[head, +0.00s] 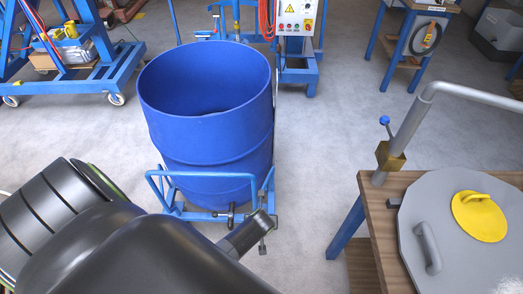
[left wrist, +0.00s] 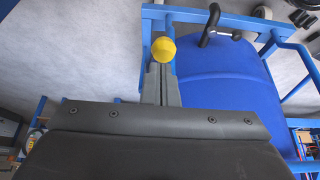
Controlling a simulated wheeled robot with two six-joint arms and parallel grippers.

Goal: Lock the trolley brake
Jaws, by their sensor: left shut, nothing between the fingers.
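The trolley (head: 160,187) is a blue tubular frame around the foot of a large blue drum (head: 205,125). Its frame also shows in the left wrist view (left wrist: 185,14). A yellow ball knob (left wrist: 162,49) shows there, right at the tips of my left gripper (left wrist: 161,70); I cannot tell whether they touch. The knob is not visible in the head view, and I cannot tell the brake's position. My left gripper is shut and empty, beside the trolley's near right corner. In the head view my own arm hides part of the floor in front of the trolley. My right gripper is not in view.
A black clamp-like part (head: 231,214) sits on the trolley's near side. A wooden table (head: 372,225) with a grey lid (head: 460,245) and bent pipe (head: 405,125) stands right. A control box (head: 296,16) is behind the drum. Grey floor is clear between trolley and table.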

